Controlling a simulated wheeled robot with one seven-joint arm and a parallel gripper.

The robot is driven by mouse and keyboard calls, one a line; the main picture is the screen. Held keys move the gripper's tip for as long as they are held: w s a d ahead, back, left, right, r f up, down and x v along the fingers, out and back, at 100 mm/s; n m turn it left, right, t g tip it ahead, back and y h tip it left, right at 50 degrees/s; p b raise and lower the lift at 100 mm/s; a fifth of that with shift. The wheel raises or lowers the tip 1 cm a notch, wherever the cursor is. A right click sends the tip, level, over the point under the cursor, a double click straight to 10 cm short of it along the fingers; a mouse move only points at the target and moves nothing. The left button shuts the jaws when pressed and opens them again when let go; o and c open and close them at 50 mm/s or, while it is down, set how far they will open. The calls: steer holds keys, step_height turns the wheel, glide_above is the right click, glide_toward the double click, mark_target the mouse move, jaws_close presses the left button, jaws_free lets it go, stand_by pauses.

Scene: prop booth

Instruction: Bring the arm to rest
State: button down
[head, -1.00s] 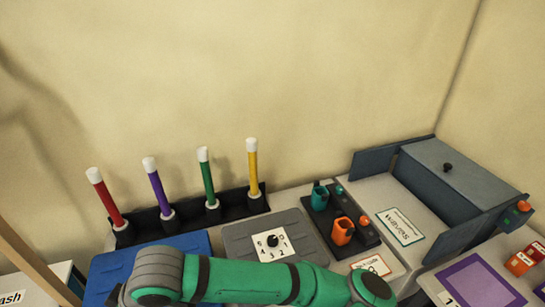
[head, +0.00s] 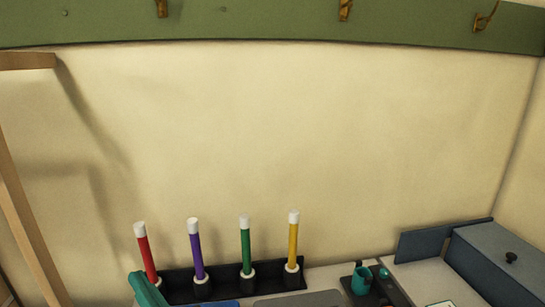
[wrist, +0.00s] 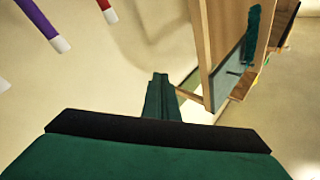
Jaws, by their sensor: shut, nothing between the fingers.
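My gripper (wrist: 160,95) shows in the wrist view with its green fingers together and nothing between them. It points toward the pale wall and touches nothing that I can see.
Red (head: 146,255), purple (head: 196,250), green (head: 245,250) and yellow (head: 293,245) wands stand upright in a black rack (head: 222,292). A teal holder (head: 361,281) and a grey-blue box (head: 500,255) are at right. A wooden frame (wrist: 212,50) rises beside my gripper.

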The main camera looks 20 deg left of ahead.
steer(key=w+d+f+m+t+h, duration=0.2)
steer(key=d+f+m+t+h, duration=0.45)
steer(key=d+f, duration=0.4)
steer(key=w+d+f+m+t+h, duration=0.2)
steer(key=d+f+m+t+h, duration=0.4)
steer(key=d+f, duration=0.45)
steer(key=s+d+f+n+g+h, duration=0.2)
steer(key=s+d+f, duration=0.3)
steer(key=s+d, duration=0.4)
steer(key=s+d+f+n+g+h, duration=0.2)
steer(key=s+d+f+h, duration=0.3)
steer(key=s+d, duration=0.5)
steer(key=s+f, duration=0.1)
steer(key=s, duration=0.2)
steer(key=shift+s+d+f, duration=0.15)
steer(key=shift+d+h, duration=0.1)
steer(key=shift+h, duration=0.15)
